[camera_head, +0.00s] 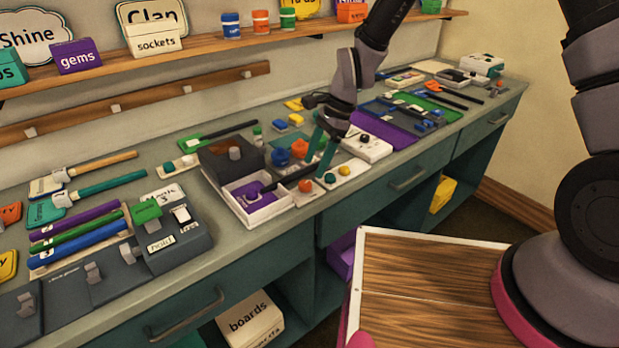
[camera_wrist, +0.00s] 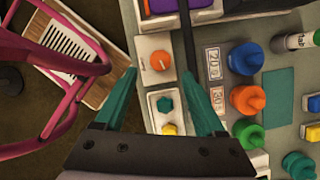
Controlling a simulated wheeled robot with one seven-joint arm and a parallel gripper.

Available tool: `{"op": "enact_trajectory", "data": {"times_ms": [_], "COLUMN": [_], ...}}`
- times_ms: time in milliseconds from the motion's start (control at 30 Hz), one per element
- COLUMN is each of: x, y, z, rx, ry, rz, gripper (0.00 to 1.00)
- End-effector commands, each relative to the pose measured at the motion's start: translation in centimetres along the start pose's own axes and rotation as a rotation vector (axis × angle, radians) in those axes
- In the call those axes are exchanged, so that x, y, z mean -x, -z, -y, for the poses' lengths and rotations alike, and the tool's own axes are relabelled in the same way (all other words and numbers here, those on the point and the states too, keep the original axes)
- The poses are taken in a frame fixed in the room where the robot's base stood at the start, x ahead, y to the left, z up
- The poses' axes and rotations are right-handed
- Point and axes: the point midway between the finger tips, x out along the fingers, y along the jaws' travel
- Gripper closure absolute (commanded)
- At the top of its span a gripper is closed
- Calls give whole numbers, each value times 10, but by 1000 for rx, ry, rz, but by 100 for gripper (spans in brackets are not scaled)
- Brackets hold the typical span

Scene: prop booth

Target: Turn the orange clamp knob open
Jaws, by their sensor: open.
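My gripper (camera_head: 317,160) hangs over the bench with its teal fingers apart and nothing between them; in the wrist view (camera_wrist: 160,76) both fingertips show. A small round orange knob (camera_head: 305,185) sits on a white block at the bench's front edge. In the wrist view this orange knob (camera_wrist: 161,62) has a pale mark and appears just beyond the gap between the fingertips. A larger orange knob (camera_head: 300,147) stands farther back; it lies right of the fingers in the wrist view (camera_wrist: 247,99). I cannot tell which is the clamp knob. Neither visibly touches the fingers.
A blue knob (camera_head: 280,157) stands beside the larger orange one. A white tray (camera_head: 240,213) with a purple inside is to the left.

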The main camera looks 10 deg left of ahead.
Motion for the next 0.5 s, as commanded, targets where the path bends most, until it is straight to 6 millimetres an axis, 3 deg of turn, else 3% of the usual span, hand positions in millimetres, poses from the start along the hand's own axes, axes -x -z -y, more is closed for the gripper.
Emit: {"op": "enact_trajectory", "data": {"times_ms": [233,500], "x": [-41,-54], "y": [0,0], "z": [0,0], "rx": [1,2], "ry": [-2,1], "rz": [1,0], "gripper": [29,29]}}
